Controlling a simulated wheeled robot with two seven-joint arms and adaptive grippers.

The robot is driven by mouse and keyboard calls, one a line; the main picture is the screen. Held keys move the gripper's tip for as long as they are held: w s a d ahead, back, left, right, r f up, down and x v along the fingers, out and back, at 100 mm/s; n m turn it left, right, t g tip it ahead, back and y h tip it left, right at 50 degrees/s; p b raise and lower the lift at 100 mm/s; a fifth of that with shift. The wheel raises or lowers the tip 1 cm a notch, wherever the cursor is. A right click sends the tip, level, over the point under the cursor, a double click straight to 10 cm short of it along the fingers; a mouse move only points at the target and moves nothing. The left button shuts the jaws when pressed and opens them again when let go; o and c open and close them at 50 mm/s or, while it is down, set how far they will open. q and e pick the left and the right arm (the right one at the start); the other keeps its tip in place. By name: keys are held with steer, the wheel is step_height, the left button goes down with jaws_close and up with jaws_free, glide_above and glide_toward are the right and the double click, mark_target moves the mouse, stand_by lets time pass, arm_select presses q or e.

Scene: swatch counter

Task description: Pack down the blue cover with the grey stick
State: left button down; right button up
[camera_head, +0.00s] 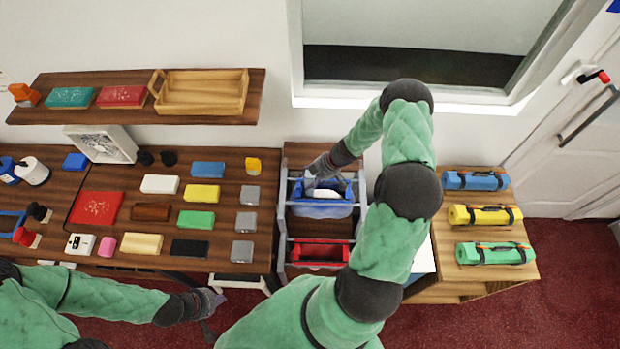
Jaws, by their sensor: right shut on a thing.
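My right gripper (324,166) reaches down into the metal rack (283,210), over a blue bin (320,209). It is shut on a small grey thing (328,182), mostly hidden by the gripper, so I cannot tell its full shape. A white piece shows in the blue bin just below it. I cannot tell whether the held thing touches it. A blue block (208,168) lies at the back of the counter. Several grey blocks (246,222) lie in a column at its right end. My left gripper (212,303) is low in front of the counter, and its fingers are unclear.
A red bin (319,252) sits in the rack's front part. The wooden counter (125,170) on the left holds many coloured blocks. A wall shelf (135,112) carries a wooden tray (201,93). A wooden stand on the right holds blue, yellow and green rolls (494,253).

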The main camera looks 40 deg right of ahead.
step_height(320, 180, up, 9)
steer(key=p, duration=0.9)
steer(key=shift+f, duration=0.2)
steer(key=shift+r, duration=1.3)
steer(key=shift+s+f, duration=0.1)
